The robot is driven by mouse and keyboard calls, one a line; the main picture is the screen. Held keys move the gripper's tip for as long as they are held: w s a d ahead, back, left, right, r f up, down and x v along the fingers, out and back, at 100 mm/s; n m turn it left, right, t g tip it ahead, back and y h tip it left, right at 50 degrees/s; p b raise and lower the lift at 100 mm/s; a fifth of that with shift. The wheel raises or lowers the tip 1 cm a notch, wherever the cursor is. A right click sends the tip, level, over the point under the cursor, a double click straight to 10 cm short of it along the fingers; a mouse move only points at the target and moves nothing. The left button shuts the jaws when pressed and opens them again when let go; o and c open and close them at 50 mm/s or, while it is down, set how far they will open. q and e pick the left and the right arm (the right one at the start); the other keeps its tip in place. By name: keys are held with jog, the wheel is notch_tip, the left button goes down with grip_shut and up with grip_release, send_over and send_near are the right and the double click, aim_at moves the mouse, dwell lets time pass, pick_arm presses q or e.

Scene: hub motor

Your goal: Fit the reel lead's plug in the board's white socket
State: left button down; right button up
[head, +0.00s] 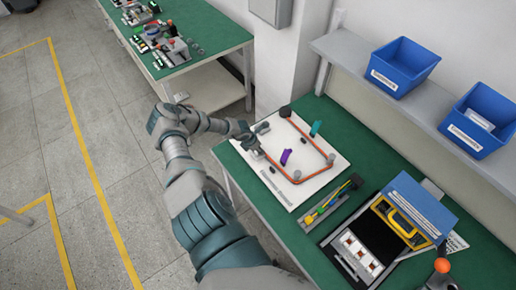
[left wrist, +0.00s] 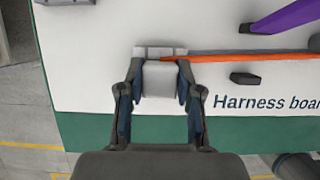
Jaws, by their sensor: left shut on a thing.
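The white harness board (head: 318,178) lies on the green bench, with an orange lead (head: 308,136) running around posts on it. In the left wrist view, a light grey plug-like block (left wrist: 160,80) sits between the fingers of my left gripper (left wrist: 160,92), which is shut on it. The orange lead (left wrist: 225,57) meets this block at its top right. A pale grey block, seemingly the socket (left wrist: 145,51), lies right against its far side; I cannot tell whether the plug is inside it. In the head view my left gripper (head: 256,141) is at the board's left edge. My right gripper is not in view.
A purple piece (head: 285,156), a teal piece (head: 316,128) and a black knob (head: 285,112) stand on the board. A tool tray (head: 328,206) and an open case (head: 358,250) lie nearer. Blue bins (head: 402,66) stand on the shelf behind.

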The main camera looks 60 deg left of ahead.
pick_arm(q)
jog(key=c, duration=0.7)
grip_release()
jog(key=shift+s+r, duration=0.1)
jog(key=shift+r, duration=0.1)
jog(key=v, duration=1.1)
jog(key=shift+r, duration=0.15)
jog(key=shift+s+a, duration=0.1)
